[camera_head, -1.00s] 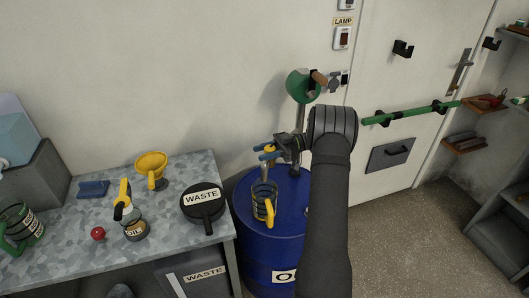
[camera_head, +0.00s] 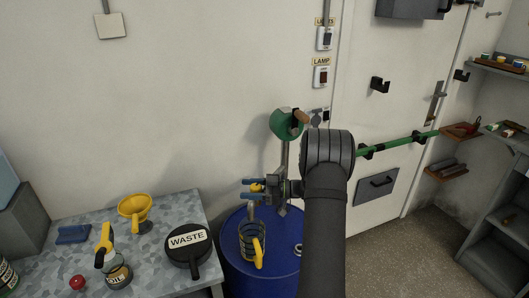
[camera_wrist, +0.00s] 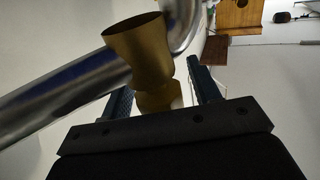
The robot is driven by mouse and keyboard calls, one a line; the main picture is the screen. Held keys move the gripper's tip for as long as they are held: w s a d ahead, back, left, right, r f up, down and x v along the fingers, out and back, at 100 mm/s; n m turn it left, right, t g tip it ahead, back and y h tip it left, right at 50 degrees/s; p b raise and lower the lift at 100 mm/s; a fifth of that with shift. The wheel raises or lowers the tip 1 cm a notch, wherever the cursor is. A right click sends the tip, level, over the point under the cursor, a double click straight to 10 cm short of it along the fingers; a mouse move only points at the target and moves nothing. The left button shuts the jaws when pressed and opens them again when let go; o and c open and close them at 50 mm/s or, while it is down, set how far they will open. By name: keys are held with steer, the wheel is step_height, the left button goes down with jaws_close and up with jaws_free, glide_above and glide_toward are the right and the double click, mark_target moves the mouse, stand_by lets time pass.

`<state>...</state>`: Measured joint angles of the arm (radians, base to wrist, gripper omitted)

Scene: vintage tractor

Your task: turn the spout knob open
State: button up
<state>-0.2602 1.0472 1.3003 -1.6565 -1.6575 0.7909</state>
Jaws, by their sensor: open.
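The spout knob (camera_wrist: 142,50) is a brass-yellow flared piece beside a shiny metal pipe (camera_wrist: 60,92) in the wrist view. In the head view its small yellow part (camera_head: 257,187) shows between my blue fingers. My gripper (camera_head: 252,188) is open above the blue drum, with one finger on each side of the knob. In the wrist view my gripper (camera_wrist: 160,88) also has the knob between its two dark fingers; I cannot tell if either finger touches it. My wrist and arm hide part of the spout.
A clear jug with a yellow handle (camera_head: 259,250) stands on the blue drum (camera_head: 240,275) under the spout. A green pump head (camera_head: 286,123) is behind. The bench at left holds a black waste pan (camera_head: 187,262) and a yellow funnel (camera_head: 134,208).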

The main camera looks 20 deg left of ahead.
steer(key=m+t+h, duration=0.1)
steer(key=m+t, duration=0.3)
steer(key=t, duration=0.2)
steer(key=w+m+t+h, duration=0.1)
steer(key=m+t, duration=0.3)
steer(key=t, duration=0.2)
steer(key=w+m+t+h, duration=0.1)
steer(key=m+t, duration=0.3)
steer(key=t, duration=0.2)
steer(key=shift+d+m+t, duration=0.15)
steer(key=shift+m+t, duration=0.25)
steer(key=v, duration=1.7)
steer(key=shift+w+r+m+g+h, duration=0.7)
steer(key=shift+w+r+h, duration=1.45)
steer(key=shift+w+h, duration=3.6)
steer(key=s+a+r+g+y, duration=0.1)
steer(key=s+a+r+g, duration=0.25)
steer(key=r, duration=0.45)
steer(key=s+a+r+g, duration=0.2)
steer(key=s+r+g, duration=0.15)
steer(key=r, duration=0.35)
steer(key=x, duration=0.9)
steer(key=v, duration=0.9)
steer(key=shift+r+n, duration=0.3)
steer(key=shift+n, duration=0.1)
